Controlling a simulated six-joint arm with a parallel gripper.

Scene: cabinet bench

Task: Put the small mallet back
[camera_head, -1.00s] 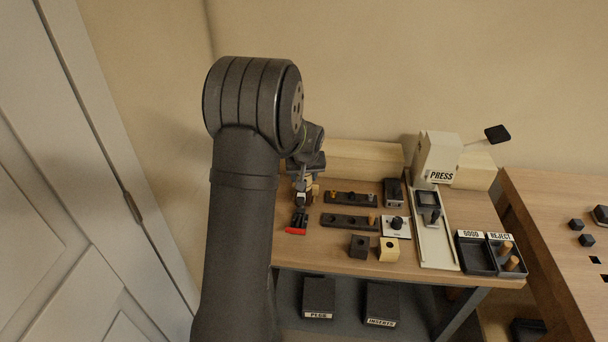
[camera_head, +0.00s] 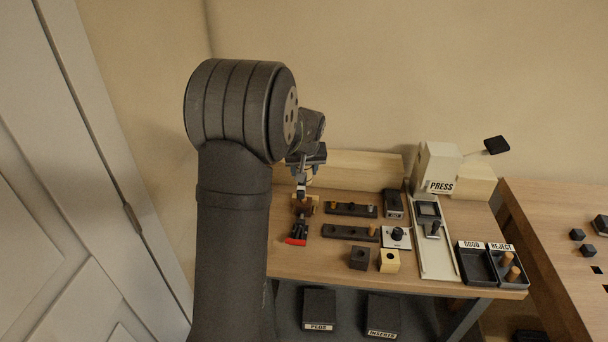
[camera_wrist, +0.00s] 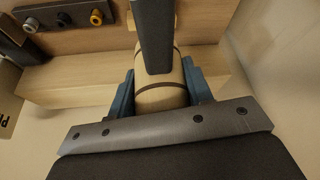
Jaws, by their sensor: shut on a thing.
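The small mallet (camera_head: 313,204) shows in the head view as a tan and brown wooden piece at the left end of the bench, partly hidden. My gripper (camera_head: 301,190) is just above it and shut on it. In the wrist view a tan round wooden part with dark bands (camera_wrist: 160,98) sits between the blue fingers of my gripper (camera_wrist: 160,88). A dark bar crosses in front of this part. I cannot tell whether the mallet touches the bench. Its resting place cannot be made out for certain.
A dark piece with a red end (camera_head: 297,242) lies just in front of the mallet. Dark strips with pegs (camera_head: 350,210) lie to the right, then blocks (camera_head: 359,258), the press (camera_head: 437,165) and a sorting tray (camera_head: 481,279). A wooden ledge (camera_head: 360,170) runs behind.

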